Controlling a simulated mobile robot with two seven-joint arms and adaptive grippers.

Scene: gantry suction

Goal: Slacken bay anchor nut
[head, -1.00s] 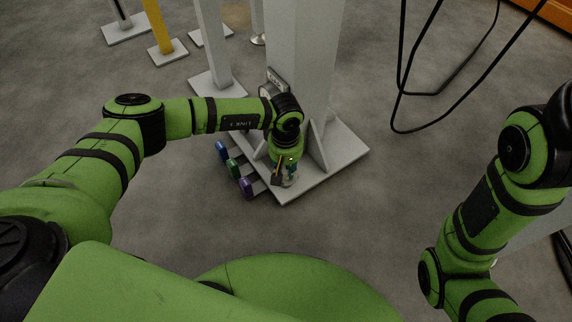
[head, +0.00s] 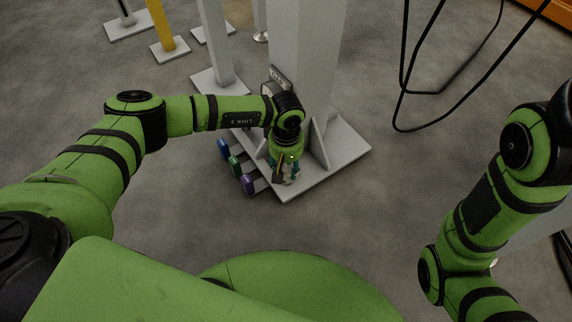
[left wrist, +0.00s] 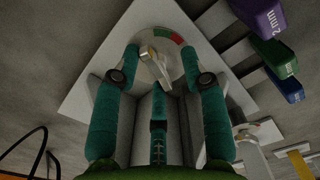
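A small bright metal nut with a pointer-like arm (left wrist: 152,60) sits on a round pale dial with a red and green band (left wrist: 176,44), on the grey base plate (left wrist: 122,38) of the column. The plate also shows in the head view (head: 343,150). In the head view my left gripper (head: 287,176) points down over the plate's near corner and hides the nut. My right arm is at the right; its gripper is out of view.
Purple (head: 248,184), green (head: 235,166) and blue (head: 224,149) handled tabs stick out from the plate's left edge, close to the gripper. The grey column (head: 300,60) rises behind it. Black cables (head: 400,100) hang at right. The near floor is clear.

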